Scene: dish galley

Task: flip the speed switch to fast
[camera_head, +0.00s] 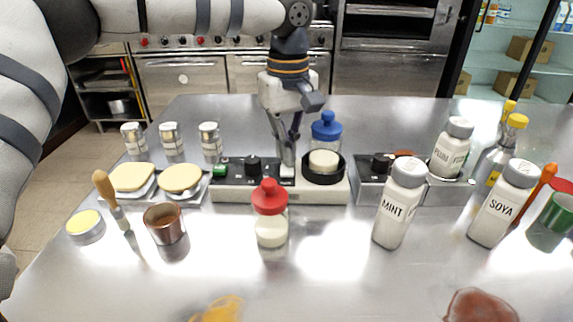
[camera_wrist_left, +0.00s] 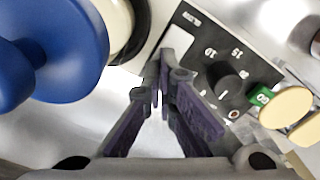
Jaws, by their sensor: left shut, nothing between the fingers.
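The white appliance (camera_head: 235,195) stands mid-table with a black control panel, a black dial (camera_head: 253,164) and a green button (camera_head: 220,170). My left gripper (camera_head: 289,158) points down at the panel's right end, beside the round black holder. The numbered dial (camera_wrist_left: 225,80) is right of the fingers. My right gripper is not in view.
A blue-lidded jar (camera_head: 327,127) stands close behind the holder, and a red-capped bottle (camera_head: 269,215) in front of the appliance. Mint (camera_head: 399,205) and soya (camera_head: 502,205) shakers stand to the right. A copper cup (camera_head: 165,224) is at left. The front middle has free room.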

